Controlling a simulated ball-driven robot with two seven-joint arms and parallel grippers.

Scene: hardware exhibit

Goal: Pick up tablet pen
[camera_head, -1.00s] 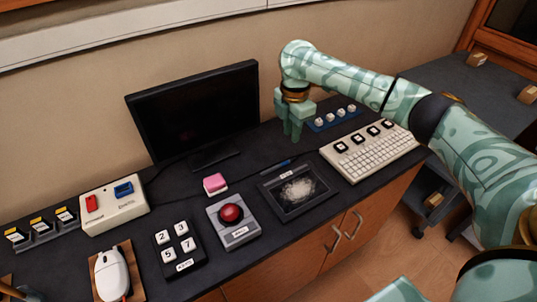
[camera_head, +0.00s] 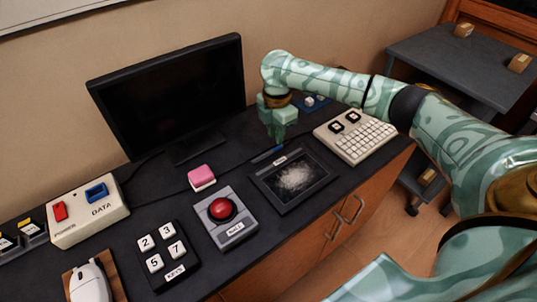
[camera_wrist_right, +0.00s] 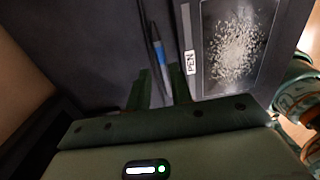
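The tablet pen (camera_head: 267,154) is a thin dark stick with a blue section. It lies on the dark desk behind the drawing tablet (camera_head: 262,189), which has a pale speckled patch and a "PEN" label. In the right wrist view the pen (camera_wrist_right: 158,52) lies just left of the tablet (camera_wrist_right: 190,35), ahead of the fingertips and roughly in line with the gap between them. My right gripper (camera_head: 278,137) hangs above the desk near the pen; its two fingers (camera_wrist_right: 160,84) are apart with nothing held between them. My left gripper is out of view.
A monitor (camera_head: 170,95) stands behind and left. A keyboard (camera_head: 360,140) is right of the tablet. A red button box (camera_head: 232,232), pink block (camera_head: 201,176) and number-key pad (camera_head: 165,253) are left. A blue tray (camera_head: 316,103) is partly hidden behind my arm.

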